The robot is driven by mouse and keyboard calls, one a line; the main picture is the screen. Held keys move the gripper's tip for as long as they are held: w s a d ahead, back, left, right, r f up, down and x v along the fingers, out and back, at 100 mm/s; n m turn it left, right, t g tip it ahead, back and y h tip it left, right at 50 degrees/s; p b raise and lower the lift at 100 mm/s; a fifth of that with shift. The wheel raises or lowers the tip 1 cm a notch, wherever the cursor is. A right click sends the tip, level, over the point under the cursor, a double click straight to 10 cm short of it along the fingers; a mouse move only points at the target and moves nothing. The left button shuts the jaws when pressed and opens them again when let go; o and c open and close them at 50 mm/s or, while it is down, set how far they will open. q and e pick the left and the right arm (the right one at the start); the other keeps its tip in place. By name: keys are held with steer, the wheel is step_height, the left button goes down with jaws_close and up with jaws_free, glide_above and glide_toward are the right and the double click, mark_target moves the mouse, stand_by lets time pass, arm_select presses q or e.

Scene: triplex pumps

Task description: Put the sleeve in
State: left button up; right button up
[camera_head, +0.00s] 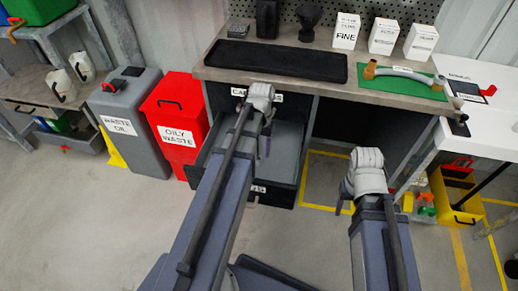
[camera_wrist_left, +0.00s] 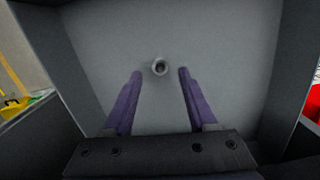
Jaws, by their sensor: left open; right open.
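A small grey ring-shaped piece, which looks like the sleeve (camera_wrist_left: 159,67), is on the grey floor of an open drawer (camera_head: 287,145). In the left wrist view it lies just beyond and between my left gripper's fingertips (camera_wrist_left: 160,74); the fingers are apart and hold nothing. In the head view my left gripper (camera_head: 264,146) points down over the open drawer, and the sleeve is hidden there. My right gripper (camera_head: 345,195) is open and empty, pointing down right of the drawer, above the floor.
The workbench (camera_head: 290,48) carries a black mat (camera_head: 275,60), several white boxes and a green mat (camera_head: 405,84) with a hose. A red oily waste bin (camera_head: 172,115) stands left of the drawer. A yellow bin (camera_head: 458,195) is at right. The front floor is clear.

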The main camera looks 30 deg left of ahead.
arm_select(q)
step_height(320, 180, up, 8)
steer(key=p, duration=0.7)
steer(key=shift+w, duration=0.4)
steer(key=shift+r, duration=0.1)
steer(key=s+d+m, duration=0.2)
steer(key=s+d, duration=0.3)
steer(key=d, duration=0.5)
steer(key=s+d+m+t+y, duration=0.1)
steer(key=s+d+m, duration=0.2)
steer(key=d, duration=0.8)
steer(key=shift+s+d, duration=0.2)
steer(key=shift+s, duration=0.8)
